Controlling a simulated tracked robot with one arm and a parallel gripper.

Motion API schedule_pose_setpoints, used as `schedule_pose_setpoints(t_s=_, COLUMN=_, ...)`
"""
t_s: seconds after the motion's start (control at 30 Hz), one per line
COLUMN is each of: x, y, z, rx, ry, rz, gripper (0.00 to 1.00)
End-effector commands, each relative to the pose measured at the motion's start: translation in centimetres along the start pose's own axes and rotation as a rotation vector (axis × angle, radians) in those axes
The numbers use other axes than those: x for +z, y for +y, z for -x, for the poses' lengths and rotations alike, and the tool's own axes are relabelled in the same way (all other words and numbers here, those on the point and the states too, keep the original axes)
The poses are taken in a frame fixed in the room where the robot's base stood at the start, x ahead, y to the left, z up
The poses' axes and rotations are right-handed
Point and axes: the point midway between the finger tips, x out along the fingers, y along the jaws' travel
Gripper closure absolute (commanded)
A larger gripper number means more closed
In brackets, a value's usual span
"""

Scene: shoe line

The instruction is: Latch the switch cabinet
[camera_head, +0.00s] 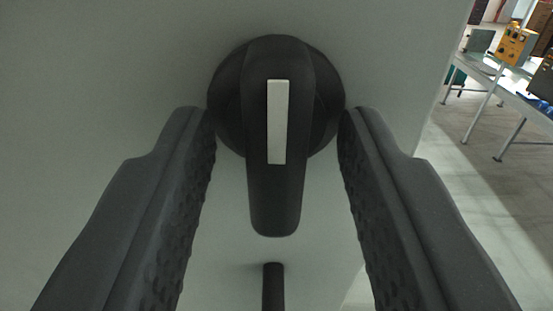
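The switch cabinet's pale grey face (120,60) fills most of the head camera view. On it is a black rotary handle (275,205) with a round base and a white stripe. The handle's grip stands vertical in the picture, its long end pointing down. My gripper (277,120) is open, with one textured finger on each side of the handle. Gaps show between the fingers and the handle's grip. The fingertips lie close to the sides of the round base; I cannot tell whether they touch it.
A dark rod-like part (273,285) shows below the handle at the bottom edge. The cabinet's right edge runs down the right side. Beyond it are open floor (465,210) and a table (510,88) with an orange-yellow box (513,45) and other items.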

Motion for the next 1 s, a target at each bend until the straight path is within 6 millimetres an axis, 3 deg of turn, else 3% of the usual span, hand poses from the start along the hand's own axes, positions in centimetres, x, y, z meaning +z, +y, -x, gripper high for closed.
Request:
schedule_pose_setpoints(t_s=0.17, x=0.0, y=0.0, z=0.4, rx=0.000, ry=0.001, rz=0.000, gripper=0.64)
schedule_pose_setpoints(t_s=0.37, x=0.0, y=0.0, z=2.3, rx=0.000, ry=0.002, rz=0.000, gripper=0.64)
schedule_pose_setpoints(t_s=1.0, x=0.0, y=0.0, z=11.0, rx=0.000, ry=0.003, rz=0.000, gripper=0.64)
